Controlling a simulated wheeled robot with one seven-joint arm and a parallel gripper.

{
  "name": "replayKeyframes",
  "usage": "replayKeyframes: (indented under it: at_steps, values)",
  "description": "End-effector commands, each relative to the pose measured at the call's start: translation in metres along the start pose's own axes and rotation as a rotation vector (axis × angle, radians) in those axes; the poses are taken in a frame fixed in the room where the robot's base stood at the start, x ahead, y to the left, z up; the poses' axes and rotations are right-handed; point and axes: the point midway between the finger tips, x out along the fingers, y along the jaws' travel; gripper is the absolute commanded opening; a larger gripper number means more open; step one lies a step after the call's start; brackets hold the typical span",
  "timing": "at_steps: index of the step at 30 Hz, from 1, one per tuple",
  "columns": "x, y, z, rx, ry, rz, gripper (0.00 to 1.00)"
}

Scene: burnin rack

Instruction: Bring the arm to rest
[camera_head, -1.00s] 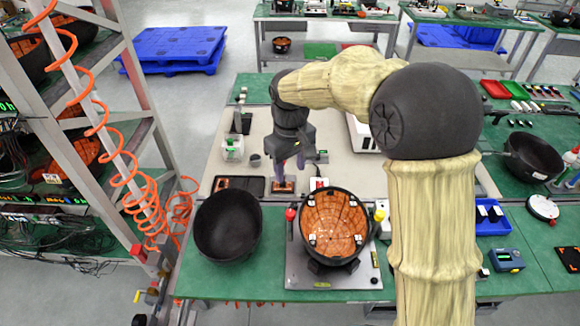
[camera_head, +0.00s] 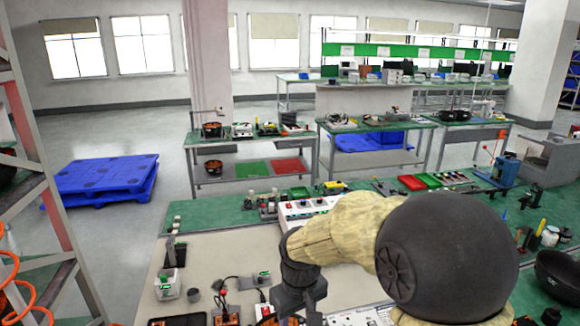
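My arm reaches over the green-topped bench (camera_head: 228,212) from the lower right, with its pale fabric-like cover and dark round joint. My gripper (camera_head: 299,312) hangs at its end at the bottom edge of the head view, over the beige mat (camera_head: 215,250). Its fingertips are cut off or too small to make out, so I cannot tell whether it is open or shut or holds anything.
A metal rack (camera_head: 50,215) with an orange coiled hose (camera_head: 12,275) stands at the left. A white box (camera_head: 300,210) lies behind my arm, and a black bowl (camera_head: 560,275) sits at the right. Blue pallets (camera_head: 105,178) lie on the floor behind.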

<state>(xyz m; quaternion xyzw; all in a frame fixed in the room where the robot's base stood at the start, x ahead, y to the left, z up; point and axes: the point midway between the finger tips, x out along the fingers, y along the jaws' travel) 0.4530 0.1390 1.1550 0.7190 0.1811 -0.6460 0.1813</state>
Motion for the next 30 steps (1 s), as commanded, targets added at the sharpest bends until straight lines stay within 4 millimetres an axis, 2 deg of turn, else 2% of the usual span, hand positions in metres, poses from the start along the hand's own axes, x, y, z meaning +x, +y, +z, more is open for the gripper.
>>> replayKeyframes:
  at_steps: [1, 6, 9, 12, 16, 29, 30]
  values:
    - [0.001, 0.015, 0.021, 0.064, 0.011, 0.008, 0.48]
    - [0.006, 0.051, 0.087, 0.278, 0.062, 0.032, 0.48]
    - [0.009, 0.062, 0.124, 0.395, 0.091, 0.045, 0.48]
    - [0.012, 0.068, 0.151, 0.477, 0.111, 0.054, 0.48]
    - [0.014, 0.069, 0.164, 0.519, 0.123, 0.059, 0.48]
    - [0.014, 0.069, 0.163, 0.516, 0.122, 0.059, 0.48]
    - [0.014, 0.069, 0.163, 0.516, 0.122, 0.059, 0.44]
